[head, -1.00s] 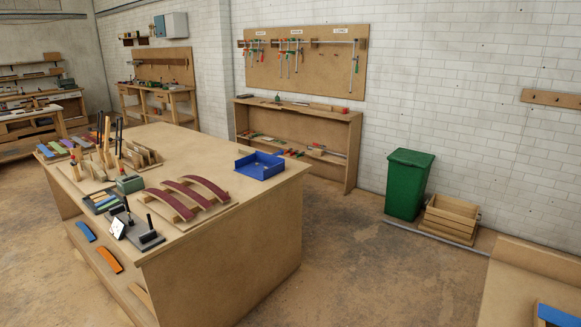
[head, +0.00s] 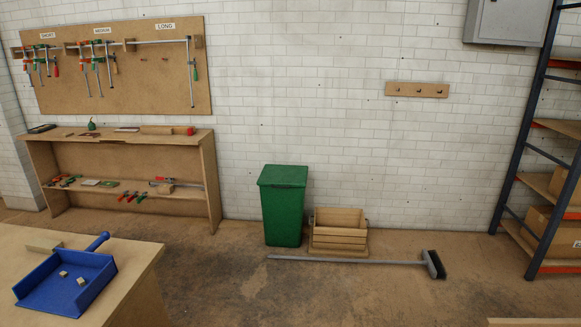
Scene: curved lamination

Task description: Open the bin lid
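The green bin (head: 283,211) stands upright on the floor against the white brick wall, near the middle of the head view. Its green lid (head: 283,175) lies flat on top and looks closed. The bin is some way off, beyond the near bench. Neither of my grippers shows in this view.
A wooden crate (head: 339,232) stands right of the bin. A broom (head: 360,260) lies on the floor in front of both. The near bench (head: 130,262) with a blue dustpan (head: 66,284) fills the lower left. A shelf rack (head: 533,150) stands at right.

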